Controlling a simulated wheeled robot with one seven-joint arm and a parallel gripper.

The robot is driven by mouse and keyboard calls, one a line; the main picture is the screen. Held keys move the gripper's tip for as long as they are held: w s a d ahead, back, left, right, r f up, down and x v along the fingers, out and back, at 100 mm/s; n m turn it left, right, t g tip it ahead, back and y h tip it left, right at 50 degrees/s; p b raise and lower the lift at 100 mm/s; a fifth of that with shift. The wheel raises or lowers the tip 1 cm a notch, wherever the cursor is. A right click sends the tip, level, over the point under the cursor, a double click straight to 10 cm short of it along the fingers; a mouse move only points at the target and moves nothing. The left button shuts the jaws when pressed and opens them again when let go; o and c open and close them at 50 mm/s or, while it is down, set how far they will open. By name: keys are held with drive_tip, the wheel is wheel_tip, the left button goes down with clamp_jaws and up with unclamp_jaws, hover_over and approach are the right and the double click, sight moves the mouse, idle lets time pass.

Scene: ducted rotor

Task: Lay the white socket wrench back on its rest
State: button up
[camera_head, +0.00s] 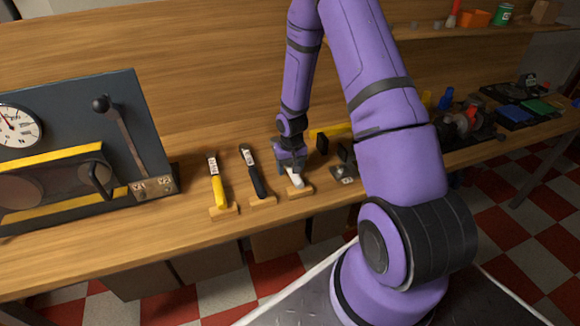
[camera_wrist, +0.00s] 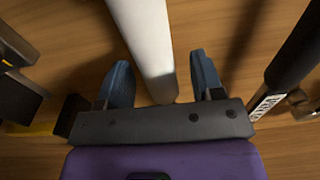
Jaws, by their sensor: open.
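The white socket wrench (camera_head: 295,179) lies near the front of the wooden bench, with its near end at a small wooden rest (camera_head: 300,191). My gripper (camera_head: 289,164) is low over the far part of the wrench. In the wrist view the white handle (camera_wrist: 147,42) runs between the two blue fingers of my gripper (camera_wrist: 162,82). The fingers are open, with a gap on both sides of the handle. The far end of the wrench is hidden under my gripper. I cannot tell whether the wrench lies fully on the rest.
A black-handled tool (camera_head: 256,177) and a yellow-handled tool (camera_head: 217,184) lie on wooden rests to the left. A dark panel with a lever and gauge (camera_head: 130,135) stands further left. Small dark parts (camera_head: 345,172) are close on the right.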

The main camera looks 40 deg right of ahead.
drive_tip(key=r, duration=1)
drive_tip(key=shift+s+r, duration=0.25)
drive_tip(key=shift+r, duration=0.15)
drive_tip(key=shift+r, duration=0.1)
drive_tip(key=s+a+r+t, duration=0.1)
drive_tip(key=s+a+r, duration=0.15)
drive_tip(key=r, duration=0.55)
drive_tip(key=s+a+r+n+h, duration=0.1)
drive_tip(key=s+a+r, duration=0.15)
drive_tip(key=r, duration=0.45)
drive_tip(key=s+a+r+t, duration=0.1)
drive_tip(key=s+a+r, duration=0.15)
drive_tip(key=r, duration=0.55)
drive_tip(key=s+a+r+n+t, duration=0.1)
drive_tip(key=s+a+r, duration=0.1)
drive_tip(key=s+r, duration=0.3)
drive_tip(key=s+a+r+n+t+y, duration=0.1)
drive_tip(key=s+a+r, duration=0.2)
drive_tip(key=s, duration=1)
wheel_tip(320, 180, up, 3)
drive_tip(key=shift+s+a+f+t, duration=0.1)
drive_tip(key=shift+s+a+t, duration=0.1)
drive_tip(key=shift+a+t, duration=0.1)
